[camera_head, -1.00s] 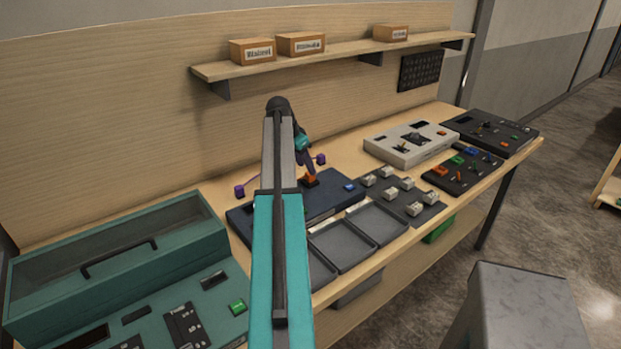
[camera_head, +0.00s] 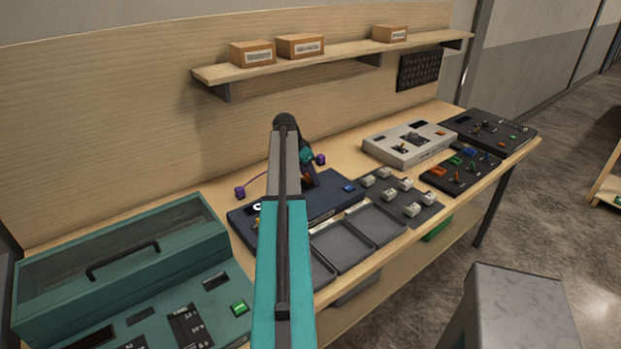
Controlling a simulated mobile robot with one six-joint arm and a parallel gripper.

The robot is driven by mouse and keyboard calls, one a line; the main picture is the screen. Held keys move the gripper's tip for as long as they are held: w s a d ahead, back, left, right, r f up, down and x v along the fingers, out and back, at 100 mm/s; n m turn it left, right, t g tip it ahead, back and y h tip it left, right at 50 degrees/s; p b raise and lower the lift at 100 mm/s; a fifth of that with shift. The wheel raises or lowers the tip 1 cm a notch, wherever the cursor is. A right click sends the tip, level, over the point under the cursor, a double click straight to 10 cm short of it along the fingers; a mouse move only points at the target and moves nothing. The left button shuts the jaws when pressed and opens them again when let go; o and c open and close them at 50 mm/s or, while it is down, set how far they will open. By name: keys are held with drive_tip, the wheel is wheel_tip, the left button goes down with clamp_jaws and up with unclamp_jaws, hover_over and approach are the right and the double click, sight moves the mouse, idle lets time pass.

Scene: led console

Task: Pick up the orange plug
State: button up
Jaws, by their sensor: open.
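My gripper (camera_head: 311,180) is dark and points down over the navy console (camera_head: 335,197), partly hidden behind my own arm. It is open. A small orange-brown piece (camera_head: 307,176), which may be the orange plug, shows at the gripper's fingers, mostly covered by them. I cannot tell whether the fingers touch it. Another orange block (camera_head: 439,171) sits on the black panel (camera_head: 452,183) at the right, beside green and blue ones.
Grey trays (camera_head: 342,246) lie in front of the navy console. A mat with several white blocks (camera_head: 407,184) and a light grey console (camera_head: 398,152) stand to its right. A teal case (camera_head: 120,270) fills the left. A shelf (camera_head: 345,57) with boxes hangs above.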

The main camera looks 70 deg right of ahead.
idle(0.5)
drive_tip(key=c, duration=1.1)
clamp_jaws()
drive_tip(key=shift+r+b, duration=1)
drive_tip(key=shift+r, duration=0.6)
drive_tip(key=s+a+r+b, duration=0.1)
drive_tip(key=s+a+b, duration=0.1)
drive_tip(key=s+a, duration=0.2)
drive_tip(key=s+a+b, duration=0.2)
drive_tip(key=s+a, duration=0.2)
drive_tip(key=s, duration=0.5)
drive_tip(key=shift+s+a+r+b, duration=0.3)
drive_tip(key=shift+r+b, duration=0.1)
drive_tip(key=shift+r, duration=0.1)
drive_tip(key=shift+r+p, duration=0.8)
drive_tip(key=shift+r, duration=0.35)
